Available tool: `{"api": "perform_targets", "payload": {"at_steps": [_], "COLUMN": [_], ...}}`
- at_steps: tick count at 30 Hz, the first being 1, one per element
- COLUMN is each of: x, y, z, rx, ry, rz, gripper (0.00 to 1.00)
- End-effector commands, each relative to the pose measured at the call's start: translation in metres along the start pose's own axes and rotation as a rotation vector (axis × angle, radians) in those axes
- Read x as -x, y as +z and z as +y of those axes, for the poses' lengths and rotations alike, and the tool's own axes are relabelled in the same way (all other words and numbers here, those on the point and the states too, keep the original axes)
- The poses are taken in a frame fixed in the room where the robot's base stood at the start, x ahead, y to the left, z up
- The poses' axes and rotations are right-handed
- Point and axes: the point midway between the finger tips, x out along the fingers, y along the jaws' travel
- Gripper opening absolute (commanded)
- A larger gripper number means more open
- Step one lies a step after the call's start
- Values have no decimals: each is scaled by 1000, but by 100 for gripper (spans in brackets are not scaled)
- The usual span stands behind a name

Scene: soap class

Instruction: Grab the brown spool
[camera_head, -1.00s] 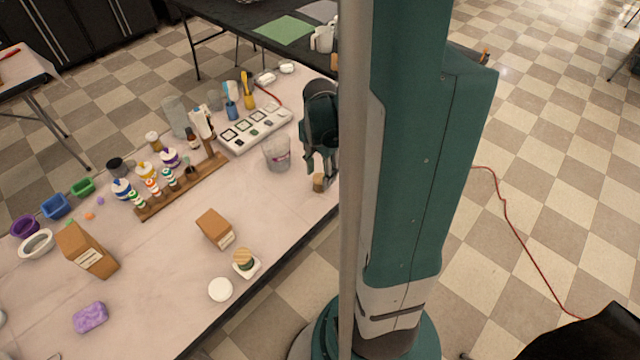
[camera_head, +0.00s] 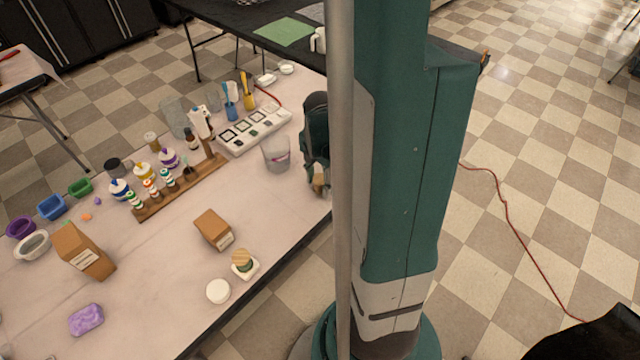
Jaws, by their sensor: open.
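The brown spool (camera_head: 318,181) stands on the table near its right edge, right of the clear cup. It is small and partly covered by my gripper. My gripper (camera_head: 319,188) is open and points down at the spool, with its fingers around or just beside it; I cannot tell which. My arm column hides part of the area to the right.
A clear cup (camera_head: 277,155) stands close left of my gripper. A white tray with dark squares (camera_head: 253,131) lies behind it. A brown box (camera_head: 213,229), a brush (camera_head: 243,261) and a white disc (camera_head: 218,291) are nearer the front. The table between is clear.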

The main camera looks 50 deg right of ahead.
Motion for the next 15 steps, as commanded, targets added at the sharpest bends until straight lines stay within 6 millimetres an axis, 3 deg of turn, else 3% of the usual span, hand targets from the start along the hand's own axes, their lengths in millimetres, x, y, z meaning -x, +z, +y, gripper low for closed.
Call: {"api": "perform_targets", "payload": {"at_steps": [2,7,15], "x": [0,0,0], "y": [0,0,0], "z": [0,0,0], "rx": [0,0,0], "ry": [0,0,0], "rz": [0,0,0], "gripper": [39,16,15]}}
